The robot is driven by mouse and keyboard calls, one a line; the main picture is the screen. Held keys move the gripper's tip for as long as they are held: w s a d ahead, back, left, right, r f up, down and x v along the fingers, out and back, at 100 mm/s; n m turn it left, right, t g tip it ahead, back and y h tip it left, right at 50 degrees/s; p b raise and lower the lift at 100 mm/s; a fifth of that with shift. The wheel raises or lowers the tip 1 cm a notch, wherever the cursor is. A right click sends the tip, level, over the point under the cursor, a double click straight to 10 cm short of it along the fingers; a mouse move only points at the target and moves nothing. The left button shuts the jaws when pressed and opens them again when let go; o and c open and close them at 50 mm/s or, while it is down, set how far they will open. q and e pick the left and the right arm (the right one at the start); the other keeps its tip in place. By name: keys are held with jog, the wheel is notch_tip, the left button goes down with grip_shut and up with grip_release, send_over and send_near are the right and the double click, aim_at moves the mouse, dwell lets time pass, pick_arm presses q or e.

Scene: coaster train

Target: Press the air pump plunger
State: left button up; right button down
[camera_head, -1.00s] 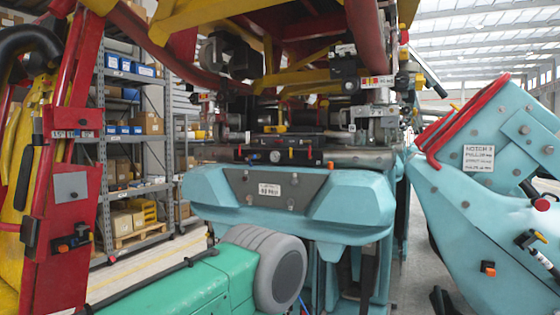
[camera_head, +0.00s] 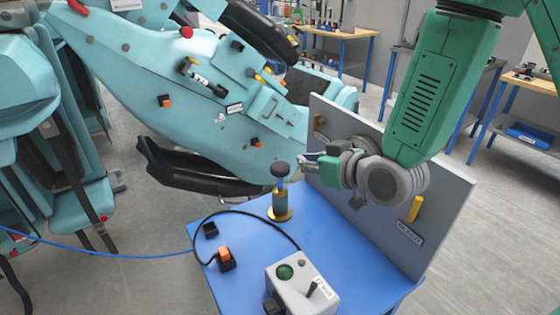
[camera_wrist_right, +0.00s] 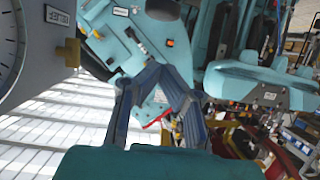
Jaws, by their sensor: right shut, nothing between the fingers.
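The air pump (camera_head: 282,205) stands upright on a blue table, with a brass-coloured body and round base. Its plunger has a dark round knob (camera_head: 280,169) on top, standing clear above the body. My right gripper (camera_head: 303,161) is shut and empty. In the head view it appears just right of the knob, about level with it; I cannot tell whether they touch. In the right wrist view the gripper's fingers (camera_wrist_right: 160,82) show, but I cannot make out the pump there. My left gripper is not in view.
The blue table (camera_head: 232,282) also carries a grey control box (camera_head: 301,287), an orange-and-black switch (camera_head: 225,258) and cables. A grey upright panel (camera_head: 447,205) with a yellow lever (camera_head: 415,209) stands behind my right arm. The teal coaster car (camera_head: 190,105) overhangs the table's far left.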

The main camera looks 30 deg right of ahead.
jog(key=shift+s+d+r+t, duration=0.3)
jog(key=shift+s+r+t, duration=0.25)
jog(key=shift+s+t, duration=0.2)
jog(key=b, duration=0.4)
send_over(284, 168)
jog(key=shift+w+f, duration=0.2)
jog(key=shift+f, duration=1.05)
notch_tip(284, 168, down, 3)
jog(key=shift+s+r, duration=0.15)
jog(key=shift+d+f, duration=0.1)
jog(key=shift+f, duration=0.55)
